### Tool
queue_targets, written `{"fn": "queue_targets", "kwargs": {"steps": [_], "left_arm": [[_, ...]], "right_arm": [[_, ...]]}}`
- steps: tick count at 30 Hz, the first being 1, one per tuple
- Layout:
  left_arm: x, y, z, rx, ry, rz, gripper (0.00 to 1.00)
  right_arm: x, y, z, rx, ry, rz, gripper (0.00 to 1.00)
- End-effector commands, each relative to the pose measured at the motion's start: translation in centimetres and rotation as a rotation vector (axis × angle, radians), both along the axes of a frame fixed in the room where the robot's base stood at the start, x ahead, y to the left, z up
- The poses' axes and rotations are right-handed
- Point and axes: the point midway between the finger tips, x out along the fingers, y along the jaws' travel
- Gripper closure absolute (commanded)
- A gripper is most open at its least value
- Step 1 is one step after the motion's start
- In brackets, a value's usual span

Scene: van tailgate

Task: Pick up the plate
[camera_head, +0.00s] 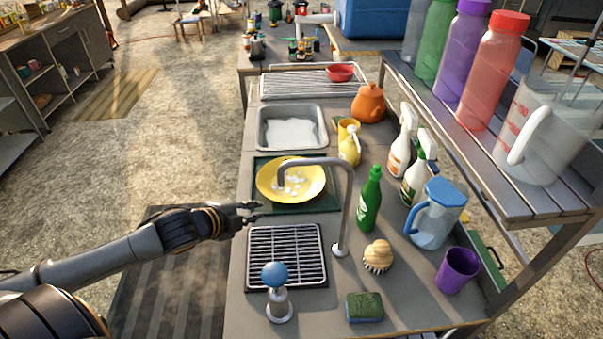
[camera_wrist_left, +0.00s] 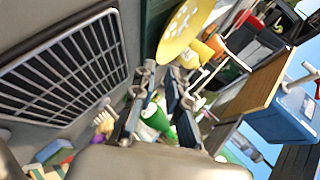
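The yellow plate (camera_head: 314,180), with white spots or bits on it, lies on a dark green square (camera_head: 262,204) in the counter, under the arched faucet. It also shows at the top of the left wrist view (camera_wrist_left: 172,42), partly cut off. My left gripper (camera_head: 255,211) is at the counter's left edge, between the plate and the black rack, apart from the plate. In the left wrist view its fingers (camera_wrist_left: 159,72) are parted with nothing held between them. My right gripper is not in view.
The grey faucet (camera_head: 345,200) arches over the plate's right side. A black wire rack (camera_head: 286,256) and a blue-topped pump (camera_head: 277,292) stand nearer. A green bottle (camera_head: 370,203), spray bottles and a blue-lidded pitcher (camera_head: 436,218) stand right. A sink (camera_head: 262,135) lies behind.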

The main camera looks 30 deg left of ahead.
Motion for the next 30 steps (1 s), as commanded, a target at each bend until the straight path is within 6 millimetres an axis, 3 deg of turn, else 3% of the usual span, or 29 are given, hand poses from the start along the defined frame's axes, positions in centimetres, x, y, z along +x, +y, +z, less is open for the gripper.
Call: {"fn": "queue_targets", "kwargs": {"steps": [4, 9, 12, 16, 24, 30], "left_arm": [[1.1, -0.1, -0.6, -0.003, -0.003, 0.004, 0.86], [3.3, -0.4, -1.9, -0.005, -0.003, 0.004, 0.86], [4.7, -0.6, -2.7, -0.005, -0.004, 0.003, 0.86], [6.2, -0.8, -3.8, -0.004, -0.001, 0.003, 0.86], [7.7, -1.1, -4.7, -0.004, -0.001, 0.002, 0.86], [10.1, -1.9, -5.9, -0.005, -0.001, 0.001, 0.86]], "right_arm": [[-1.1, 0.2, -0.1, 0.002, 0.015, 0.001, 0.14], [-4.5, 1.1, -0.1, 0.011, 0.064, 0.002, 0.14], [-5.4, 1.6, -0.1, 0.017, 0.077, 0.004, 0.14], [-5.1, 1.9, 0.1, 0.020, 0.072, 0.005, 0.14], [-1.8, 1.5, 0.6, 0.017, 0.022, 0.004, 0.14], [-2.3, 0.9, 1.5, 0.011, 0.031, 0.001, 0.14]]}}
